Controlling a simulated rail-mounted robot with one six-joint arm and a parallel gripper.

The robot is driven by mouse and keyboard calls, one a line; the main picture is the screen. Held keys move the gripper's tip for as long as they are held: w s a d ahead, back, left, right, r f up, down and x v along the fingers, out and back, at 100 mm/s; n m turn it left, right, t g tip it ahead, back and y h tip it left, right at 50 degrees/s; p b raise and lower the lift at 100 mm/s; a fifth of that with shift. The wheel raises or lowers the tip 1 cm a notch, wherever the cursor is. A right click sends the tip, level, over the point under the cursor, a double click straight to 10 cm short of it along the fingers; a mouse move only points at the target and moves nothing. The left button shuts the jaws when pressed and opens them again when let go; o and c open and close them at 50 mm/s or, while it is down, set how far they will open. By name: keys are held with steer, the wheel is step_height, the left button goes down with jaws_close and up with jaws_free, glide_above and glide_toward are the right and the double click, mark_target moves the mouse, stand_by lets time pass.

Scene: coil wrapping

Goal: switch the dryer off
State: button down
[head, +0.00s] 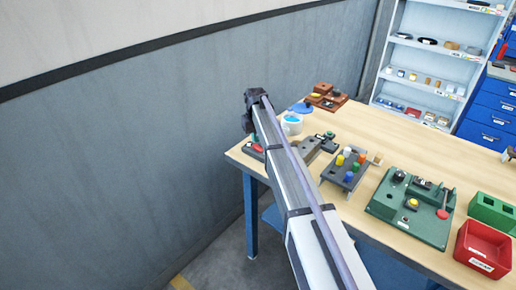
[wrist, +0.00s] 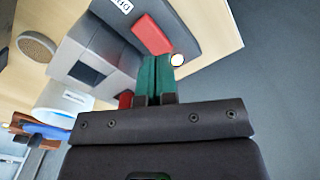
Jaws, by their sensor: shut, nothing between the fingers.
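The dryer (wrist: 190,25) is a dark grey unit in the wrist view, with a partly cut-off label (wrist: 122,4). On it are a red rectangular switch (wrist: 152,35) and a pale round lamp (wrist: 177,60). My gripper (wrist: 154,57) has green fingers, shut together and empty. The fingertips are at the near edge of the red switch in the picture; I cannot tell whether they touch it. In the head view, a red part (head: 257,148) shows at the table's left end, left of my arm. My arm hides the fingers there.
The wooden table (head: 390,140) holds a rack of coloured pegs (head: 346,170), a green fixture board (head: 410,208), a red bin (head: 483,250) and a white-and-blue tub (head: 292,124). A grey wall (head: 130,150) stands left. Shelves (head: 425,55) stand at the back.

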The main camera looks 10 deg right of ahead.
mark_target(256, 146)
steer(key=shift+f+b, duration=1.35)
stand_by(0.6)
step_height(256, 146, up, 7)
steer(key=p, duration=0.7)
steer(key=shift+r, duration=0.2)
steer(key=shift+f, duration=0.15)
steer(key=s+m, duration=0.1)
steer(key=s, duration=3.7)
steer(key=shift+m, duration=0.4)
